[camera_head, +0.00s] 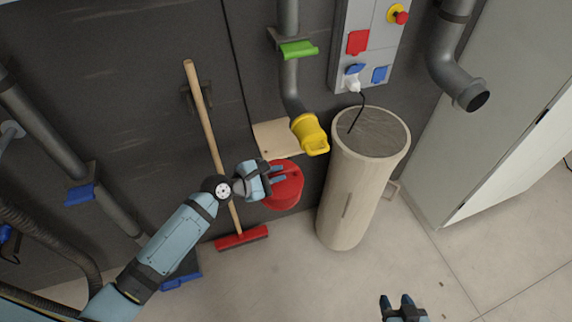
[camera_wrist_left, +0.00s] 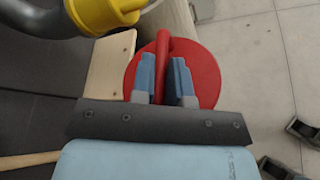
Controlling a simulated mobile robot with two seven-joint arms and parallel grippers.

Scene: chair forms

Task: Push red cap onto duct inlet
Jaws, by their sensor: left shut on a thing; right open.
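The red cap (camera_head: 287,190) is a round disc with a raised bar handle, held in front of the dark wall below the yellow-capped duct. My left gripper (camera_head: 277,174) is shut on it; in the left wrist view the red cap (camera_wrist_left: 205,70) has its handle between the two fingers (camera_wrist_left: 165,82). A grey duct with an open, uncapped inlet (camera_head: 477,98) hangs at the upper right, well apart from the red cap. Another duct ends in a yellow cap (camera_head: 311,134), just above the red cap. My right gripper (camera_head: 398,303) is open and empty at the bottom edge.
A tall pale cylinder (camera_head: 347,205) stands between the red cap and the open duct. A white cabinet (camera_head: 495,150) is at the right. A broom (camera_head: 205,115) leans on the wall, and a socket panel (camera_head: 368,45) is above. The floor in front is clear.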

